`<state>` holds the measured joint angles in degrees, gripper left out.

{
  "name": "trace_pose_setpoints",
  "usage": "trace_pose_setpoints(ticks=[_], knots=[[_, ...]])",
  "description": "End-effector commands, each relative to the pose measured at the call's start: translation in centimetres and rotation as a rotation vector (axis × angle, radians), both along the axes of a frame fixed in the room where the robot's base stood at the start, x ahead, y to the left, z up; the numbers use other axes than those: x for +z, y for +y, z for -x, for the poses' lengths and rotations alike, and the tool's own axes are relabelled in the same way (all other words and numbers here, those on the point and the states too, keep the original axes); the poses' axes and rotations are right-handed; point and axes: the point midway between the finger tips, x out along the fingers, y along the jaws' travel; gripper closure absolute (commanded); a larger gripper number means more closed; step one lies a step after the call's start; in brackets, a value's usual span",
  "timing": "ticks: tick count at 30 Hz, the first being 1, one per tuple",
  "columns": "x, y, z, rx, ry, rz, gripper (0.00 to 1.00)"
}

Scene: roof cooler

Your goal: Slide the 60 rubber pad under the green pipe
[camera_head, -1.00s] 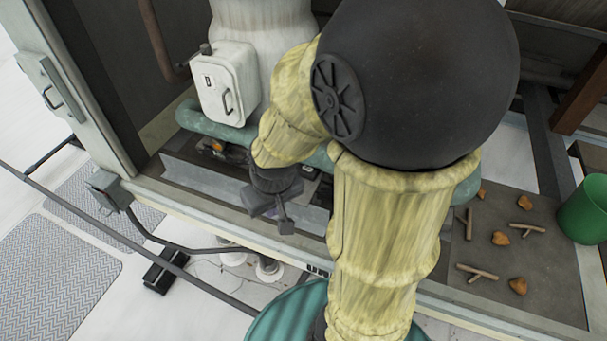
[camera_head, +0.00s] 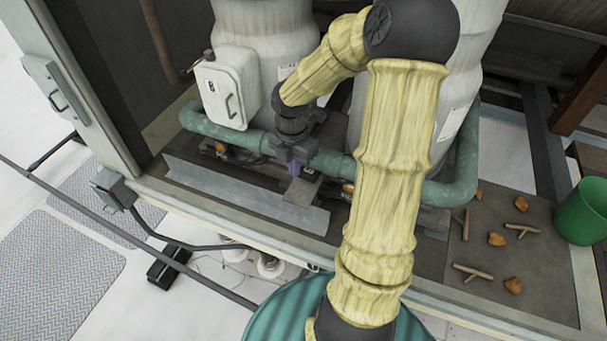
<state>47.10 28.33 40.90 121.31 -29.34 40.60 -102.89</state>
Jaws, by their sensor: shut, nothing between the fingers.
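The green pipe (camera_head: 335,162) runs low across the front of two pale tanks and bends upward at the right. My gripper (camera_head: 294,160) points down at the middle of the pipe, partly in front of it. It is shut with nothing seen in it; its fingertips are small and dark. I cannot read any number, so I cannot tell which piece is the 60 rubber pad. The space under the pipe behind my gripper is hidden.
A grey metal angle rail (camera_head: 240,193) runs in front of the pipe. Dark supports with orange parts sit under it, one at left (camera_head: 220,150). A brown mat (camera_head: 500,245) with sticks and orange lumps and a green bucket (camera_head: 582,210) are at right.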

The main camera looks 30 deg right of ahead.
Motion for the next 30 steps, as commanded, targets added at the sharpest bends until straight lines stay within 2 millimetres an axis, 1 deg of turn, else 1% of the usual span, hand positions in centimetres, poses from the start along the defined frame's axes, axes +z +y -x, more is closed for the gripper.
trace_pose_setpoints(ticks=[2, 5, 14, 17, 20, 23, 30], knots=[[0.2, -0.8, -0.4, 0.074, -0.004, -0.007, 1.00], [0.2, -1.1, -0.6, 0.125, -0.004, -0.009, 1.00], [0.2, -1.3, -0.6, 0.128, -0.004, -0.008, 1.00], [-0.1, -1.3, -0.6, 0.127, -0.004, -0.009, 1.00], [-0.9, -1.2, -0.6, 0.128, -0.003, -0.008, 1.00], [-2.3, -1.2, -0.5, 0.127, -0.002, -0.010, 1.00], [-6.4, -1.0, -0.6, 0.131, -0.001, -0.010, 1.00]])
